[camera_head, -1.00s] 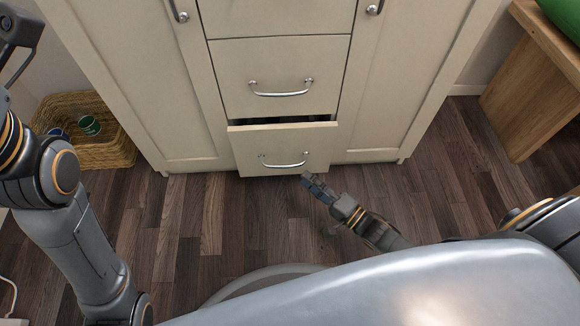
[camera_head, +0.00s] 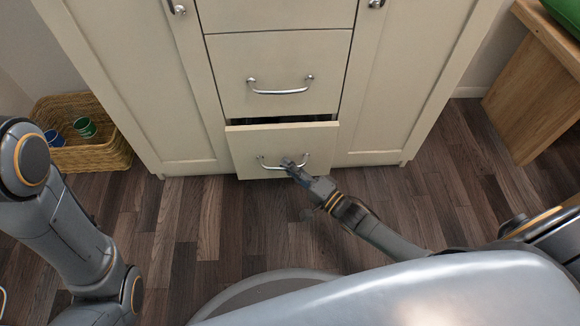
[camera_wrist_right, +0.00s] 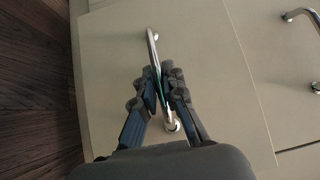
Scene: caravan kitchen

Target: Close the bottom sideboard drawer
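The bottom sideboard drawer (camera_head: 247,152) stands partly open, with a dark gap above its front. Its front also shows in the right wrist view (camera_wrist_right: 105,60). It has a curved metal handle (camera_head: 270,164), also seen in the right wrist view (camera_wrist_right: 153,45). My right gripper (camera_head: 290,165) is at the right part of this handle. In the right wrist view its two fingers (camera_wrist_right: 162,82) lie close on either side of the bar and appear shut on it. My left gripper is out of view; only my left arm shows.
The closed drawer above (camera_head: 235,75) has its own handle (camera_head: 281,91). Cupboard doors flank the drawers. A wicker basket (camera_head: 95,157) with cups stands on the floor at left, a wooden bench (camera_head: 530,95) at right. The wooden floor before the drawer is clear.

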